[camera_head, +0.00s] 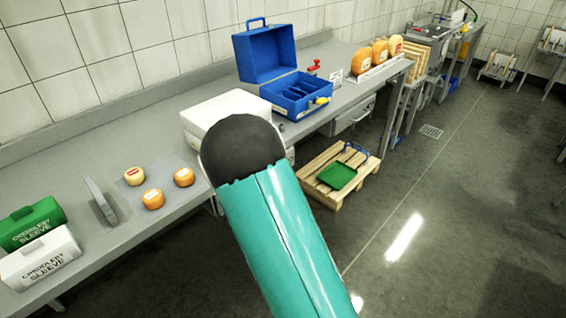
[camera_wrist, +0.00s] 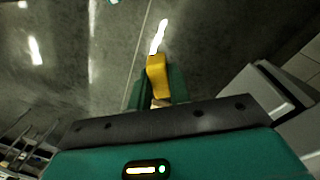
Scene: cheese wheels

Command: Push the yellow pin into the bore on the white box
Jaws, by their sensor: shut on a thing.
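In the wrist view my gripper (camera_wrist: 158,84) is shut on the yellow pin (camera_wrist: 157,70), which sticks out past the green fingers. The white box (camera_wrist: 258,94) is at the right of that view, apart from the pin. In the head view the white box (camera_head: 226,104) stands on the grey bench, partly hidden by my arm. My gripper and the held pin are hidden behind my arm there. I cannot make out the bore in either view.
A blue open toolbox (camera_head: 268,62) with a yellow part at its front corner stands behind the white box. Cheese wheels (camera_head: 153,199) lie on the bench at left. A wooden pallet (camera_head: 318,192) with a green tray (camera_head: 337,176) is on the floor.

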